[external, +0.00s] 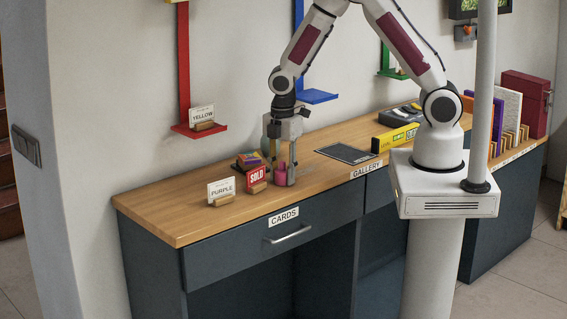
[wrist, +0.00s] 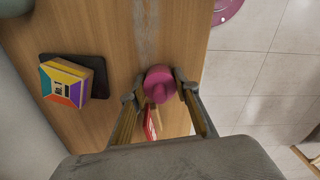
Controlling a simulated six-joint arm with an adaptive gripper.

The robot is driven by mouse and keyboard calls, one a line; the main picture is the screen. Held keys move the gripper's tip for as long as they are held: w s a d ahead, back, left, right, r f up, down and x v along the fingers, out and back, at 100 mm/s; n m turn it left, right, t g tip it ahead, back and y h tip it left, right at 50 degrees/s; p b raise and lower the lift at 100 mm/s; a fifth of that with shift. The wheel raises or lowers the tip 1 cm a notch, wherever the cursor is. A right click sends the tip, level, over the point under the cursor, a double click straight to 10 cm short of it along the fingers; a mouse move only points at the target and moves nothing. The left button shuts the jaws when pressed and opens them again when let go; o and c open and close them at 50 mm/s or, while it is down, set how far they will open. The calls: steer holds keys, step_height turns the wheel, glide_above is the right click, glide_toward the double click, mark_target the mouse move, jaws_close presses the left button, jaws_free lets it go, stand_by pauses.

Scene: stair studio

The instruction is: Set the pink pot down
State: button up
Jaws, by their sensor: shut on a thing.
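The pink pot (external: 281,174) is between the fingers of my gripper (external: 282,165), low over the wooden counter near its front edge. In the wrist view the pink pot (wrist: 159,85) shows as a round pink shape between the two fingertips (wrist: 160,90), which are shut on it. I cannot tell whether its base touches the counter. A red SOLD sign (external: 257,178) stands just left of the pot; part of it shows in the wrist view (wrist: 150,124).
A multicoloured box (wrist: 74,82) lies on a dark pad (wrist: 97,66). The PURPLE card (external: 222,187) stands further left. A dark mat (external: 345,153) and a yellow level (external: 395,137) lie to the right. Bare counter (external: 165,212) is at the left end.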

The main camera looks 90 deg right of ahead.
steer(key=shift+r, duration=0.2)
steer(key=shift+r, duration=4.8)
steer(key=shift+d, duration=0.1)
steer(key=shift+d, duration=0.5)
steer(key=s+d+m, duration=0.2)
steer(key=s+d, duration=0.5)
steer(key=d, duration=0.4)
steer(key=shift+d+r, duration=0.15)
steer(key=shift+d, duration=0.1)
